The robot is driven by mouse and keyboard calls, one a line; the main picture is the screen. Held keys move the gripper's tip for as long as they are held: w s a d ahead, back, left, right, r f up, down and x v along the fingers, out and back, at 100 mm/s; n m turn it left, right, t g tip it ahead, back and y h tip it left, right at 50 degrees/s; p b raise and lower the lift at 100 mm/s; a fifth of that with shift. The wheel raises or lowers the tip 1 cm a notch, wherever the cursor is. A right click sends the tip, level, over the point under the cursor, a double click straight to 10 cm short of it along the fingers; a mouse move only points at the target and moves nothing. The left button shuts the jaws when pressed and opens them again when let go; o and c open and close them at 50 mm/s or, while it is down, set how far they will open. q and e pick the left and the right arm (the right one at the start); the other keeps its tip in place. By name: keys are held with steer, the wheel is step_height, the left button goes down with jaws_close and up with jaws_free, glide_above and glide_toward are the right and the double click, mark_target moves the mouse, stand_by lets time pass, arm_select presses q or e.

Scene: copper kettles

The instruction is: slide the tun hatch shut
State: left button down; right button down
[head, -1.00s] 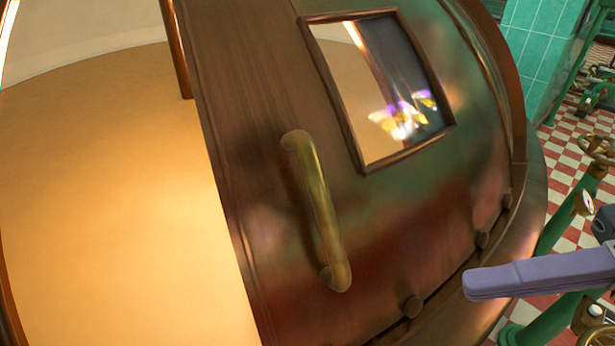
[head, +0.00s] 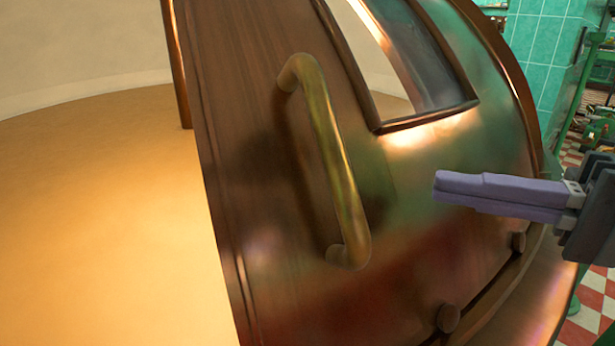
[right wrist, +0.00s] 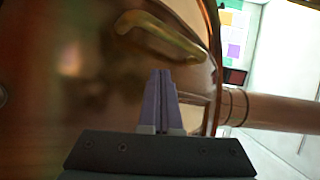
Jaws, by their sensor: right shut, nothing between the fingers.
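The copper tun hatch (head: 400,235) is a curved sliding panel with a framed window (head: 415,60) and a brass bar handle (head: 335,150). To its left the tun stands open, showing a pale golden surface (head: 90,220) inside. My right gripper (head: 437,187) is shut and empty, to the right of the handle and apart from it, in front of the hatch. In the right wrist view, the purple fingers (right wrist: 160,75) lie together and point toward the handle (right wrist: 158,35). My left gripper is not in view.
A copper upright edge (head: 176,60) stands at the back of the opening. Round studs (head: 448,318) line the hatch's lower rim. Green tiled wall (head: 535,50) and green pipework are at the right, over a red and white checked floor (head: 590,310).

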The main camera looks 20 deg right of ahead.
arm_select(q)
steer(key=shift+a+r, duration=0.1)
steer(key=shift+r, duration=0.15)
arm_select(e)
steer(key=w+a, duration=0.1)
steer(key=a, duration=0.5)
steer(key=shift+w+f, duration=0.2)
steer(key=shift+w, duration=0.1)
